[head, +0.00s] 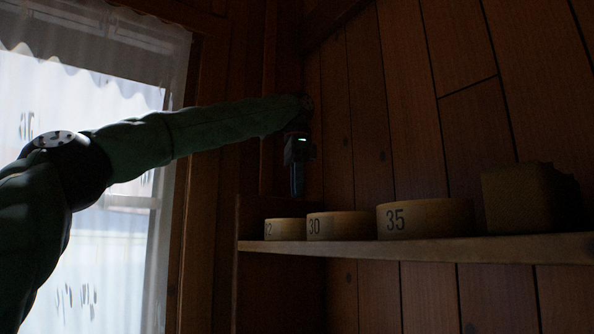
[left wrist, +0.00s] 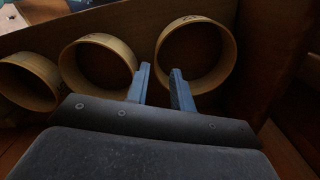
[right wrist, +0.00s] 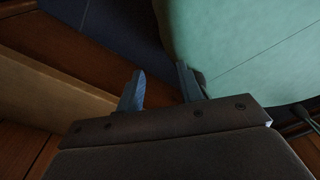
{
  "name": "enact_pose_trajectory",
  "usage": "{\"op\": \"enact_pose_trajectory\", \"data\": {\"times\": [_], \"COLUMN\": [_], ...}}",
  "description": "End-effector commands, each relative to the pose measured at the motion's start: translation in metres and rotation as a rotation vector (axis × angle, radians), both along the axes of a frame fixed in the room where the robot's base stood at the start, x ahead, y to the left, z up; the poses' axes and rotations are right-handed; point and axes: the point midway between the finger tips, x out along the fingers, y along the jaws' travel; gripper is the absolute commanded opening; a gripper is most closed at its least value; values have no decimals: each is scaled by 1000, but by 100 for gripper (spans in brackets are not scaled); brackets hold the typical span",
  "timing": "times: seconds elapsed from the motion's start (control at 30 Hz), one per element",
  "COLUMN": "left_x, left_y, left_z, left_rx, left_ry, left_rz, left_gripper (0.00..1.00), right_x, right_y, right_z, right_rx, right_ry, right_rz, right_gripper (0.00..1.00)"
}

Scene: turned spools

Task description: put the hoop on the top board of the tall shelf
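Three pale wooden hoops stand in a row on a shelf board (head: 520,249) in the head view: a small one at the left (head: 284,230), its number partly unclear, one marked 30 (head: 341,226) and one marked 35 (head: 424,219). The task names no number. My left gripper (head: 297,192) points down above the left end of the row, apart from the hoops. In the left wrist view its fingers are open and empty, near the left rim of the rightmost hoop (left wrist: 229,55). My right gripper (right wrist: 160,75) is open and empty, outside the head view.
A dark block-like object (head: 530,198) stands on the board right of the hoops. An upright side panel (head: 250,215) closes the board's left end. Plank walls rise behind. A bright curtained window (head: 110,240) is at the left. The space above the hoops looks clear.

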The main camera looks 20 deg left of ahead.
Motion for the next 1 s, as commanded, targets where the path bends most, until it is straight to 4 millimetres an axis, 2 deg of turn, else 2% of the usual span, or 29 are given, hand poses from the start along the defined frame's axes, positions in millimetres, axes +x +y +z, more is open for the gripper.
{"op": "enact_pose_trajectory", "data": {"times": [0.07,0.33,0.6,1.0], "left_x": [-1,0,0,0], "left_y": [0,-1,0,0], "left_z": [13,31,35,34], "left_rx": [2,1,0,0], "left_ry": [-5,0,-1,-1], "left_rz": [3,1,-1,-1], "left_gripper": [24,24,24,24], "right_x": [0,1,1,1], "right_y": [-3,-10,-12,-2], "right_z": [0,1,1,1], "right_rx": [-2,-8,-10,-2], "right_ry": [0,-1,-1,0], "right_rz": [0,0,0,0], "right_gripper": [36,36,36,36]}}
